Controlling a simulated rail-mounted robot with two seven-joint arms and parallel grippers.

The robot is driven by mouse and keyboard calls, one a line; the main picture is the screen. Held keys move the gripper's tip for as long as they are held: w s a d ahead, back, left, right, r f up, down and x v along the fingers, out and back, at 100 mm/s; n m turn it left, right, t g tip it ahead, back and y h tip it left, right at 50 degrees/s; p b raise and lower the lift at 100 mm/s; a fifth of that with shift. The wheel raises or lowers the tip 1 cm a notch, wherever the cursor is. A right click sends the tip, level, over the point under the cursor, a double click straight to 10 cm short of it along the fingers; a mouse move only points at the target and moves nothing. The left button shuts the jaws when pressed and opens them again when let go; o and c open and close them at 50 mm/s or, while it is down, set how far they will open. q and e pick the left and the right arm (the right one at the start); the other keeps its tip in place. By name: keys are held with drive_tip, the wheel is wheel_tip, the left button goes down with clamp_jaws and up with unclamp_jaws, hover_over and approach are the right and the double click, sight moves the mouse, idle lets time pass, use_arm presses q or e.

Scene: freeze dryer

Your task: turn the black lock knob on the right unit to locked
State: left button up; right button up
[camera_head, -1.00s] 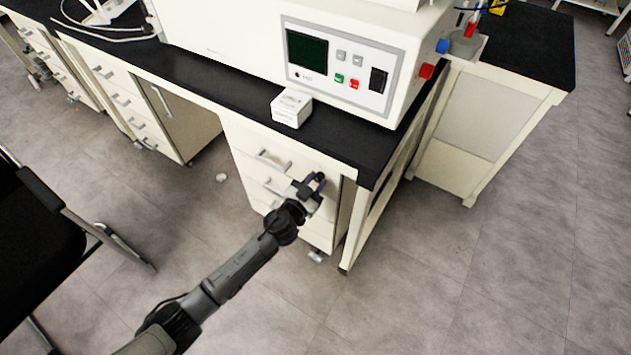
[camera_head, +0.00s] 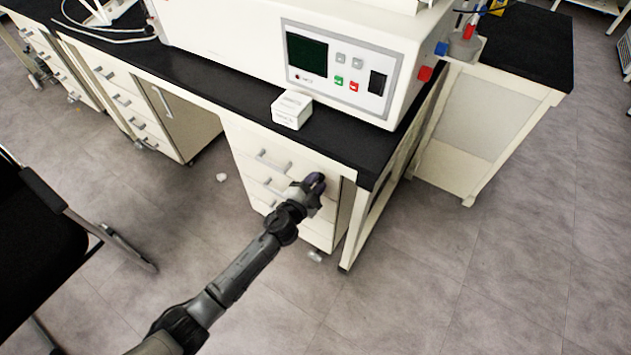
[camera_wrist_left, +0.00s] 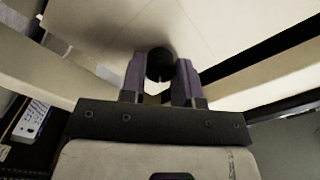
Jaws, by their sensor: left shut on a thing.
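The black lock knob (camera_wrist_left: 160,63) is a short dark cylinder on a cream panel in the left wrist view. My left gripper (camera_wrist_left: 161,75) has its two purple-grey fingers on either side of the knob, shut on it. In the head view, my left gripper (camera_head: 315,183) is at the upper right front of the white drawer unit (camera_head: 238,137) under the bench, and it hides the knob there. The knob's marking and exact turn angle are not legible. My right gripper is in neither view.
The black bench top (camera_head: 345,140) overhangs just above the gripper. A small white box (camera_head: 291,110) and a large white machine with a control panel (camera_head: 338,67) stand on it. A black chair (camera_head: 40,240) is at the left. The floor in front is mostly clear.

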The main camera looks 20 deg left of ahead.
use_arm(q)
drive_tip(key=m, duration=0.9)
drive_tip(key=shift+m, duration=0.4)
idle(0.4)
drive_tip(key=o, duration=0.9)
drive_tip(key=shift+o, duration=0.2)
drive_tip(key=shift+s, duration=0.1)
